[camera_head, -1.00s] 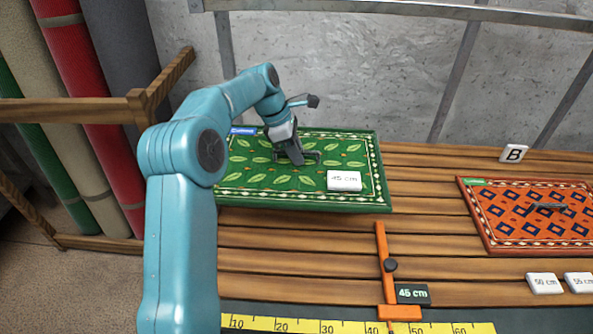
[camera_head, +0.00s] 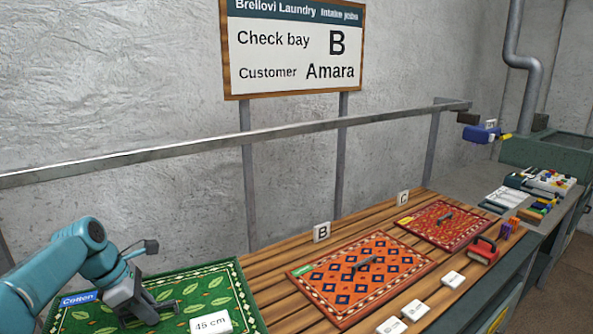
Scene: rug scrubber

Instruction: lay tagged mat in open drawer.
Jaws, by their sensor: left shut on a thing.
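The green leaf-patterned mat (camera_head: 190,283) lies at the lower left, partly cut off by the frame's bottom edge. It carries a white "45 cm" tag (camera_head: 211,323) and a blue "Cotton" label (camera_head: 78,298). My left gripper (camera_head: 160,309) reaches in from the left and is shut on the dark handle on top of this mat. I cannot tell whether the mat rests on the slats or is slightly raised. No open drawer shows. My right gripper is out of view.
An orange mat (camera_head: 340,290) lies by marker B (camera_head: 322,232) and a red mat (camera_head: 425,225) by marker C (camera_head: 403,198) on the slatted bench (camera_head: 268,276). Loose white tags and a red brush (camera_head: 484,250) lie nearby. A sign (camera_head: 296,50) reads "Check bay B, Customer Amara".

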